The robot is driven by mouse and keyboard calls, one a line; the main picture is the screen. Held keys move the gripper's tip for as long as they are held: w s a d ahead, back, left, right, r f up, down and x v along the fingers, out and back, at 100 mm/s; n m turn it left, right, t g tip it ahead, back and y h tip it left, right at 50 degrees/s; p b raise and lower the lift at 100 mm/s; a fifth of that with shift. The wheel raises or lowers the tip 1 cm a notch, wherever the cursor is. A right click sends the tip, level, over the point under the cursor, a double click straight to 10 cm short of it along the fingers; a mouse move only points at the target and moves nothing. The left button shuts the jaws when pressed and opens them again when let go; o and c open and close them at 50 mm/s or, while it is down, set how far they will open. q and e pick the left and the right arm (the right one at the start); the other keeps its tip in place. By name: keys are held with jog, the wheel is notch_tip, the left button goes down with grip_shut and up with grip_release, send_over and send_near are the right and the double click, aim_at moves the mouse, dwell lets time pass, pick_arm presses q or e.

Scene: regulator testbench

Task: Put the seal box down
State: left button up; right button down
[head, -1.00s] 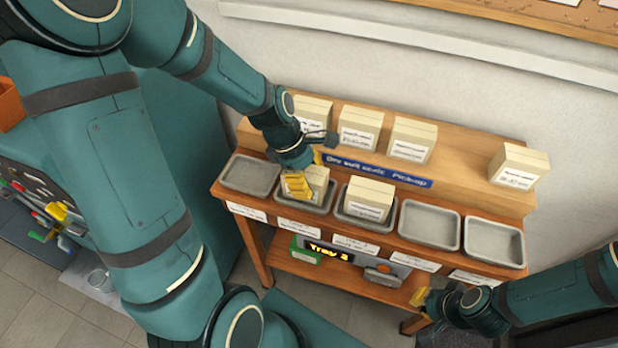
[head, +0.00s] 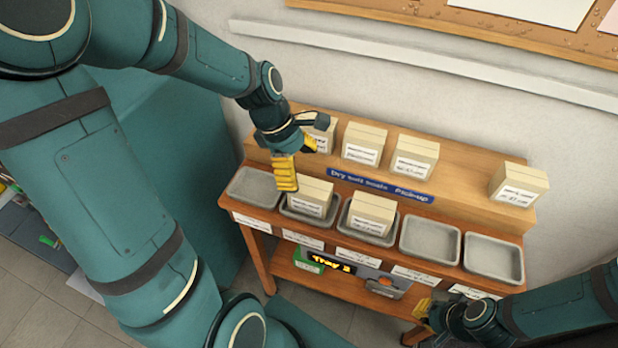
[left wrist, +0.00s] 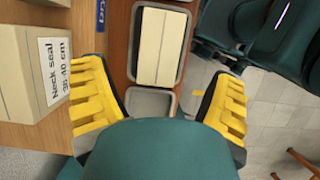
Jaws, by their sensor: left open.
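A cream seal box (head: 310,197) with a white label sits in the second tray from the left (head: 290,213) on the wooden bench. My left gripper (head: 284,172), with yellow fingers, is just above and left of this box, apart from it. In the left wrist view the left gripper (left wrist: 160,70) is open, its fingers wide apart with nothing held. There a cream box (left wrist: 160,47) lies within a grey tray beyond the fingers. My right gripper (head: 426,308) is low at the bench's right front; its opening is too small to tell.
Another cream box (head: 371,213) sits in the third tray. The leftmost tray (head: 254,187) and the two right trays (head: 430,240) are empty. Several boxes stand on the raised shelf behind, one labelled "Neck seal 36-40 cm" (left wrist: 50,70). A blue sign (head: 380,186) fronts the shelf.

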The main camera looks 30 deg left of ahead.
pick_arm(q)
jog(key=shift+p+v, duration=0.35)
jog(key=shift+v, duration=1.5)
jog(key=shift+s+f, duration=0.1)
